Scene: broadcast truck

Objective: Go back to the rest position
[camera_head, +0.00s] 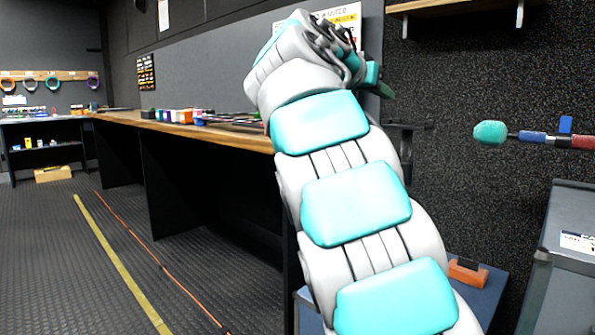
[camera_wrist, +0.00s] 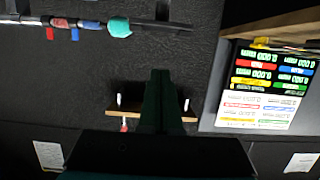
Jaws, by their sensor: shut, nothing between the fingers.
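My gripper (camera_head: 384,88) is at the end of my raised arm, in the upper middle of the head view, partly hidden behind the wrist. In the wrist view my gripper's dark fingers (camera_wrist: 160,76) are together, with nothing between them. They point toward the dark wall and appear apart from everything around them.
A microphone with a teal cover (camera_head: 490,133) sticks out at the right; it also shows in the wrist view (camera_wrist: 119,27). A wooden shelf (camera_head: 420,5) is above right. A grey cart (camera_head: 575,215) stands lower right. A long workbench (camera_head: 255,141) runs left; the floor (camera_head: 60,270) is open.

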